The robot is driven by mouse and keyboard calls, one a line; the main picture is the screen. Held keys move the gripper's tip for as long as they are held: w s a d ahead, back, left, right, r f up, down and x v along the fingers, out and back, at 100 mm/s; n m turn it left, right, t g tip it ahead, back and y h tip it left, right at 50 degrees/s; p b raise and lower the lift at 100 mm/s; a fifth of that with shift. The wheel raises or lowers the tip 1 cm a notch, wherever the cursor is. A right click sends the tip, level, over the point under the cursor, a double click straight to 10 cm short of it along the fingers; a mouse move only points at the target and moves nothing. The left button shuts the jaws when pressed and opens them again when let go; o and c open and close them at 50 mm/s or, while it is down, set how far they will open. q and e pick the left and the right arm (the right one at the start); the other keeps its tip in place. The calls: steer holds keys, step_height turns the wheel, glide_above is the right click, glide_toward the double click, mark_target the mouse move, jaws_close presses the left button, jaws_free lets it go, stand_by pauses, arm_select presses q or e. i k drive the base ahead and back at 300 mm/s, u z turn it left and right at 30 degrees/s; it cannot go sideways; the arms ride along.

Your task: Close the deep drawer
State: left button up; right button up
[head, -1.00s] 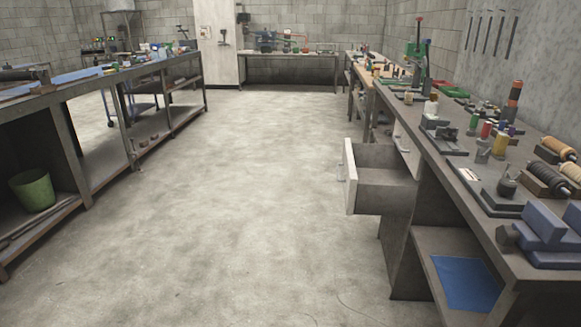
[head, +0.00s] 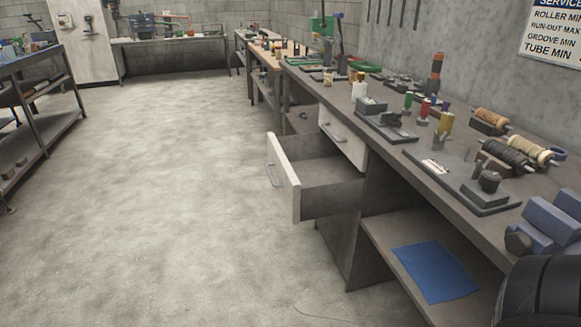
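The deep drawer (head: 283,178) is pulled out of the right-hand workbench (head: 372,150) toward the left, over the floor. Its pale front panel carries a metal bar handle (head: 273,174), and its grey inside looks empty. Another drawer front with a handle (head: 341,139) sits flush in the bench just above and behind it. Neither of my grippers is in view. A dark rounded shape at the bottom right corner looks like part of my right arm.
Open concrete floor (head: 160,190) lies left of and in front of the drawer. A lower shelf with a blue sheet (head: 436,271) is under the bench on the near side. Blue blocks (head: 553,222), wire spools (head: 506,157) and small tools crowd the bench top.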

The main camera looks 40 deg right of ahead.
mark_target(313, 179)
steer(key=z, duration=0.6)
steer(key=i, duration=0.9)
steer(key=z, duration=1.8)
